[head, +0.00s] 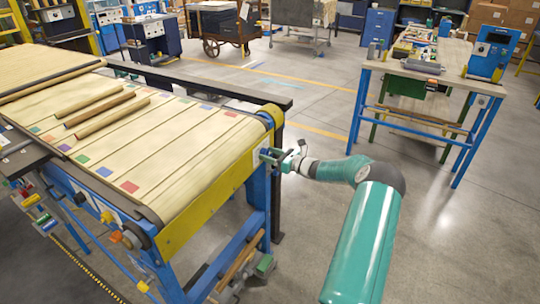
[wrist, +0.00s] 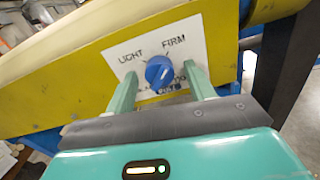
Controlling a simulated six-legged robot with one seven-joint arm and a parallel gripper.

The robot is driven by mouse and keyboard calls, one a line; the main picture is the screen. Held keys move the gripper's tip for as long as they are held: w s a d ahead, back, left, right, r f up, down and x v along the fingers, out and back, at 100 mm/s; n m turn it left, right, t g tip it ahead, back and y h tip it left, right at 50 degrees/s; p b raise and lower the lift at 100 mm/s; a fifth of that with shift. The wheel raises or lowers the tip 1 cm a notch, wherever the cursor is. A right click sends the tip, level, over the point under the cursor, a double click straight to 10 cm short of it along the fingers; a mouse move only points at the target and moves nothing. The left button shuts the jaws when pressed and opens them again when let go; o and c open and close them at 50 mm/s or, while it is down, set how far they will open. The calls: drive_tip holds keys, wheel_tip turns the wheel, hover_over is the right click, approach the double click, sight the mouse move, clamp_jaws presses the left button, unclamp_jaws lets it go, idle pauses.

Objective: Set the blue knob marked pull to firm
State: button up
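The blue knob (wrist: 159,70) sits on a white plate (wrist: 115,55) fixed to a yellow panel. The plate reads LIGHT at upper left of the knob and FIRM at upper right; lettering below is partly hidden by my fingers. I cannot clearly tell which way the knob's pointer faces. My gripper (wrist: 160,74) is open, one finger on each side of the knob, with a gap showing on both sides. In the head view my gripper (head: 278,158) is at the yellow end of the belt table; the knob is hidden there.
The belt table (head: 185,165) carries wooden rods (head: 100,103) and coloured squares. A dark post stands right of the plate in the wrist view (wrist: 288,60). A blue-legged workbench (head: 450,72) with tools stands at the back right. Floor between them is clear.

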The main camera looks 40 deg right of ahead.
drive_tip(key=v, duration=1.3)
drive_tip(key=shift+s, duration=0.35)
